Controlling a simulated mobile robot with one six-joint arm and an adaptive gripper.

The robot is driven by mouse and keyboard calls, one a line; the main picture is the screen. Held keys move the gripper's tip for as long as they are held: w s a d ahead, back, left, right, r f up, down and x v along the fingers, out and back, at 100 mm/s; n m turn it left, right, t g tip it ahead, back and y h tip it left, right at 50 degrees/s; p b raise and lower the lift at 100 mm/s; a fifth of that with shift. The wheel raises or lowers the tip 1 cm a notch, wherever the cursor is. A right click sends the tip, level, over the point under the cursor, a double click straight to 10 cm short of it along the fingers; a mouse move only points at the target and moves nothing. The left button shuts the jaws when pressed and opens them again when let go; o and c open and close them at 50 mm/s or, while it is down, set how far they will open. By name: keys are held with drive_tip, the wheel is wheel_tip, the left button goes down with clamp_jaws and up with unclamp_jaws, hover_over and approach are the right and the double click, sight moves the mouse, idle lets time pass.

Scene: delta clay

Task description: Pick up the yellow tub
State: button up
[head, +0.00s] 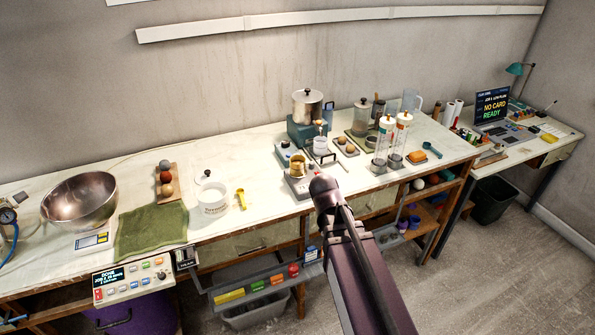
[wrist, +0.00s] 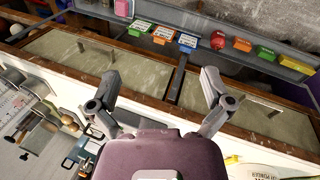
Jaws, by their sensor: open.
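The yellow tub (head: 229,295) is a small, low block-like container at the left end of a grey rail tray under the bench's front edge. It also shows near the right edge of the wrist view (wrist: 294,64), beside the green tub (wrist: 266,53). My gripper (wrist: 160,76) is open and empty in the wrist view, its fingers spread over the bench's drawer fronts. The yellow tub lies beyond and to the right of the right finger, apart from it. In the head view I cannot make out my gripper's fingers.
A grey bin (head: 255,315) stands below. The white bench top (head: 262,217) above carries a white bucket (head: 213,199) and a yellow scoop (head: 240,198).

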drive_tip(key=w+a+n+t+h+b, duration=0.1)
drive_tip(key=w+a+n+t+h, duration=0.1)
drive_tip(key=w+n, duration=0.4)
drive_tip(key=n+t+h+b, duration=0.35)
drive_tip(key=n+t, duration=0.35)
drive_tip(key=n, duration=1)
approach(294, 170)
drive_tip(key=shift+s+r+y+b, duration=0.25)
drive_tip(key=shift+s+b, duration=0.05)
drive_tip(key=shift+s, duration=0.15)
drive_tip(key=b+x, duration=0.3)
drive_tip(key=x, duration=0.4)
drive_tip(key=shift+w+f, duration=0.15)
drive_tip(key=shift+w, duration=0.2)
drive_tip(key=shift+w+d+f, duration=0.1)
drive_tip(key=shift+w+d, duration=0.25)
